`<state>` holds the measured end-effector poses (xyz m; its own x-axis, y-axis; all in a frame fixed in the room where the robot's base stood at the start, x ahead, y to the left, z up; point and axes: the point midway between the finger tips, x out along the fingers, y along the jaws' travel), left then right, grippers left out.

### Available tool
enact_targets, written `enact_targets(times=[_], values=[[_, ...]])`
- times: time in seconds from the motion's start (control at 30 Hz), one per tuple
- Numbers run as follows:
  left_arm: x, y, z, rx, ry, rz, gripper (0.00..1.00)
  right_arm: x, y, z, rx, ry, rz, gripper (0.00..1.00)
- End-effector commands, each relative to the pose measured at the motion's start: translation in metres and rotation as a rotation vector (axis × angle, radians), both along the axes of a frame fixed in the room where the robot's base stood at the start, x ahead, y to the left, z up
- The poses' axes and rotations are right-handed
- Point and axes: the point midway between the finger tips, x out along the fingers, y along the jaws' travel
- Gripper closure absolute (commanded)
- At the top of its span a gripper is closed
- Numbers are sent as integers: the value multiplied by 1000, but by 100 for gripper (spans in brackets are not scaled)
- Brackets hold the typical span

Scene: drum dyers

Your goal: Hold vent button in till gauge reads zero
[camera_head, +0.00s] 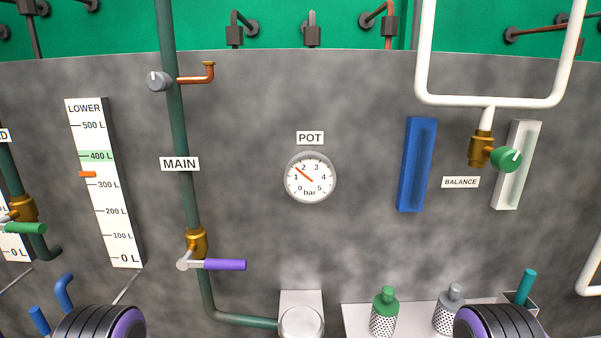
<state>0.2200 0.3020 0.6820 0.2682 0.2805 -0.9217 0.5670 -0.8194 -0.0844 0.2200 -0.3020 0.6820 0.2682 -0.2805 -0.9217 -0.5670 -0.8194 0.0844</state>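The round white gauge (310,177) labelled POT is on the grey wall in the middle of the head view. Its scale runs from 0 to 5 bar. Its orange needle points up and left, between 1 and 2. No button labelled vent can be made out. A round pale disc (302,322) on a light box sits at the bottom edge, partly cut off; I cannot tell what it is. Rounded black and purple parts of my arms show at the bottom left and bottom right. Neither gripper's fingers are in view.
A green pipe labelled MAIN has a purple-handled valve (225,265) and a grey knob (159,81). A green knob (506,159) is near the BALANCE label. A green-topped canister (384,313) and a grey-topped canister (449,309) stand on a white shelf (357,318).

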Motion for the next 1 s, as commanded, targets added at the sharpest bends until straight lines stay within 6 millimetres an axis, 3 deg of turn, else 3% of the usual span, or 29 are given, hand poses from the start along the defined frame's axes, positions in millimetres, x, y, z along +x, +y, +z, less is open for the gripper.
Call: enact_targets(times=[0.03, 0.07, 0.2, 1.0], values=[[0, 0, 0, 0, 0, 0, 51, 0, 0, 0, 0, 0, 0, 57], [0, 0, 0, 0, 0, 0, 58, 0, 0, 0, 0, 0, 0, 57], [0, 0, 0, 0, 0, 0, 100, 0, 0, 0, 0, 0, 0, 57], [0, 0, 0, 0, 0, 0, 100, 0, 0, 0, 0, 0, 0, 57]])
